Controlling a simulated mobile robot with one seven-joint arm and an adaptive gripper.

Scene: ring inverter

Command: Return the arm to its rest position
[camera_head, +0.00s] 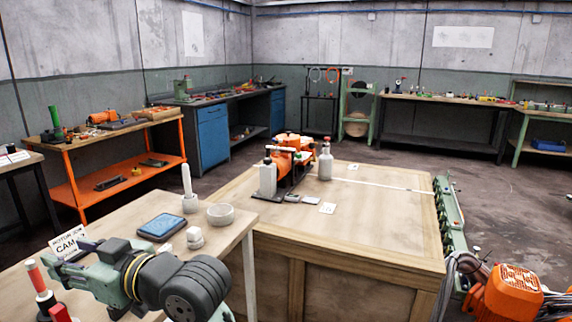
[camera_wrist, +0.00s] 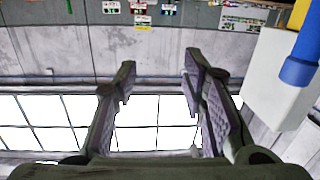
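My gripper (camera_wrist: 157,75) is open in the wrist view. Its two dark olive fingers stand apart, with nothing held between them. Beyond them are a grey concrete wall and a bright row of windows. In the head view, my grey-green gripper (camera_head: 58,261) is at the lower left. It points left, with my dark wrist and arm links to its right. It lies in front of the light wooden table, and whether it touches anything there cannot be told.
The wooden table (camera_head: 105,222) holds a blue-screened tablet (camera_head: 162,227), a white bowl (camera_head: 220,214), a white bottle (camera_head: 188,185) and a sign (camera_head: 70,240). A large workbench (camera_head: 345,225) is beyond. Open floor (camera_head: 505,210) lies right.

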